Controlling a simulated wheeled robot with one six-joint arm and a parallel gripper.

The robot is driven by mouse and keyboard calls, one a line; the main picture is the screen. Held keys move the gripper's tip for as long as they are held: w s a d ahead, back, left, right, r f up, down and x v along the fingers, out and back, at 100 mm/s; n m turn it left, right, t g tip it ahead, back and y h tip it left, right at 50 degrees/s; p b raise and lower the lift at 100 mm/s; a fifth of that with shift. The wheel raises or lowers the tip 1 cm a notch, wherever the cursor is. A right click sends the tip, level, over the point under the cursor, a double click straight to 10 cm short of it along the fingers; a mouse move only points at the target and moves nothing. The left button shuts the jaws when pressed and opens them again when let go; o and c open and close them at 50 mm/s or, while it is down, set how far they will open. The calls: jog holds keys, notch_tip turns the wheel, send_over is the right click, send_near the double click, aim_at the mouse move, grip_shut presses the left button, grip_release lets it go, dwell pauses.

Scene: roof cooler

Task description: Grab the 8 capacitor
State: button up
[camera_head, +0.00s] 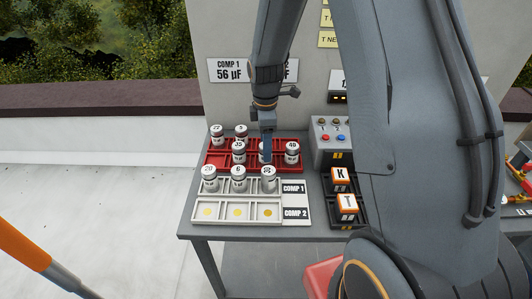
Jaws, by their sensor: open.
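My gripper (267,157) points down over the red tray (215,166), seen edge-on, its jaws open. It is at a grey capacitor (261,148) in the tray's front row and covers much of it, including its label. I cannot tell whether they touch. No label that I can read clearly says 8. Other capacitors in the red tray seem to read 27 (217,134), 3 (241,133), 35 (238,152) and 40 (292,153).
A white tray (222,212) in front holds three capacitors (239,180) in its COMP 1 row; its COMP 2 row has only yellow dots. A grey control box (331,152) and black holders with K (339,178) and T (347,206) blocks stand right. My arm hides much of the right side.

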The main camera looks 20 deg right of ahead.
jog(key=shift+s+a+f+p, duration=0.15)
jog(key=shift+f+p, duration=0.45)
jog(key=shift+f, duration=1.15)
jog(key=c, duration=1.2)
jog(key=shift+r, duration=0.1)
